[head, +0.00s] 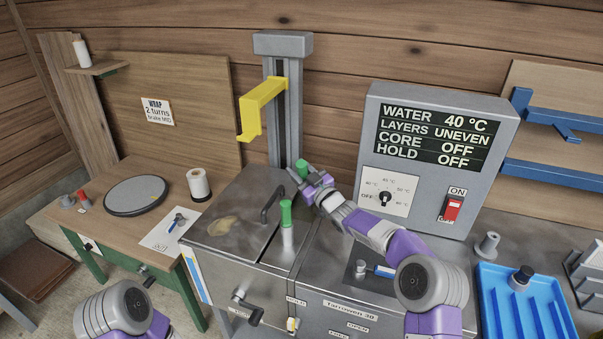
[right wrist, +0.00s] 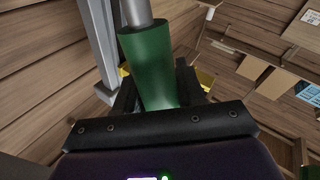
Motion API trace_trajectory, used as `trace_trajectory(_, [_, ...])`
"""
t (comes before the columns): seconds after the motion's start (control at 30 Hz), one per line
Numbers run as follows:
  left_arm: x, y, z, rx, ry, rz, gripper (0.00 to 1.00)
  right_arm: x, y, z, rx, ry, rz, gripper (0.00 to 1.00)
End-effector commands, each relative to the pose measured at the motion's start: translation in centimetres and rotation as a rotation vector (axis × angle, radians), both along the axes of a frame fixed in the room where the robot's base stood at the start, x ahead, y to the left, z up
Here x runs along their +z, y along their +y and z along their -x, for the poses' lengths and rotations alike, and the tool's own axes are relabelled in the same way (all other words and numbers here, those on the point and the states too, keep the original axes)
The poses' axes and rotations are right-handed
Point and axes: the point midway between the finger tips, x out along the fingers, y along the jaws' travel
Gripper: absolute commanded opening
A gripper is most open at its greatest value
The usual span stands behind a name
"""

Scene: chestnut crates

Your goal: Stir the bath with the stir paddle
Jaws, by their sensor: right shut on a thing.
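My right gripper (head: 306,178) is shut on a green handle (head: 302,167) behind the bath's lid, close to the metal column. In the right wrist view the green handle (right wrist: 150,65), with a grey shaft, sits between the dark fingers; I take it to be the stir paddle. Its far end is hidden. A second green-topped piece (head: 286,213) with a pale shaft stands upright at the lid's right edge, apart from my gripper. The steel bath (head: 240,262) has a lid (head: 222,238) with a dark handle; its inside cannot be made out. My left gripper is out of view.
A yellow bracket (head: 258,105) hangs on the column above. A blue tray (head: 490,275) is at the right. A wooden bench (head: 140,245) with a dark disc is at the left.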

Motion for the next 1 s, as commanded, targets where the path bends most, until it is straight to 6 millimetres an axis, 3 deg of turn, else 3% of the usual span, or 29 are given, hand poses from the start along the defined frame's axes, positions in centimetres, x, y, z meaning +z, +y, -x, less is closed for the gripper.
trace_trajectory(0.07, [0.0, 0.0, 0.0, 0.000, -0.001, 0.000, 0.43, 0.0, -0.1, 0.0, 0.000, 0.001, -0.003, 0.00])
trace_trajectory(0.1, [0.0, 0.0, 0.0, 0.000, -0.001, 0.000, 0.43, 0.0, -0.1, 0.0, 0.000, 0.001, -0.004, 0.42])
trace_trajectory(0.2, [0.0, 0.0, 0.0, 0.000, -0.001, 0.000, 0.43, 0.0, -0.1, 0.0, 0.000, 0.000, -0.004, 0.57])
trace_trajectory(0.63, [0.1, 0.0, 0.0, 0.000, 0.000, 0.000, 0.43, 0.0, -0.4, 0.5, 0.000, 0.001, -0.003, 0.59])
trace_trajectory(1.0, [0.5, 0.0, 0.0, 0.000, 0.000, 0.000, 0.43, -0.8, -2.9, 4.2, -0.001, 0.000, -0.004, 0.59])
